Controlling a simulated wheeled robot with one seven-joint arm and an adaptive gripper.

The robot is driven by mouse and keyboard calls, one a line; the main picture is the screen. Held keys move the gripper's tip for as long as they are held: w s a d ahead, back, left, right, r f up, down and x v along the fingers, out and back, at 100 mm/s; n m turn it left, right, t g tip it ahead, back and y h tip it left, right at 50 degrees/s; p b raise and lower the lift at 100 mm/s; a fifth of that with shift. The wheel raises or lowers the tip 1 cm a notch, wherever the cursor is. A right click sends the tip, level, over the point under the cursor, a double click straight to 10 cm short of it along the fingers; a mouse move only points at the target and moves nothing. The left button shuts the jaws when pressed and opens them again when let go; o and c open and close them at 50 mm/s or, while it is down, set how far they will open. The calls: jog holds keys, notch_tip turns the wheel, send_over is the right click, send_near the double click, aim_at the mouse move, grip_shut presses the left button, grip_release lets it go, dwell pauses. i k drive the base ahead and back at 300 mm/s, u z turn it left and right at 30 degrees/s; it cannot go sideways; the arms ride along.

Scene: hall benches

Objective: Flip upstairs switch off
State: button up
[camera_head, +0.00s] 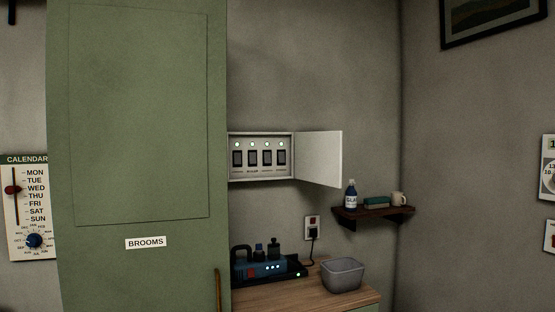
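A white wall box (262,178) holds a row of dark rocker switches (267,158). Its white door (320,158) stands open to the right. A small pale green light shows lit above each switch. The labels under the switches are too small to read, so I cannot tell which one is the upstairs switch. The rocker positions are also too small to tell. My gripper is not in view.
A tall green cabinet labelled BROOMS (145,242) stands close on the left. Below the box, a wooden counter (318,300) bears a blue device (262,268) and a grey bin (342,275). A corner shelf (372,215) holds a bottle (350,196) and a mug (398,198).

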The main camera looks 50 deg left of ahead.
aim_at(237, 156)
jog(key=u, duration=0.3)
jog(key=i, duration=1)
jog(key=u, duration=1.4)
jog(key=i, duration=0.6)
jog(key=u, duration=0.5)
jog(key=k, duration=0.5)
jog(key=u, duration=1.8)
jog(key=k, duration=0.7)
jog(key=z, duration=0.65)
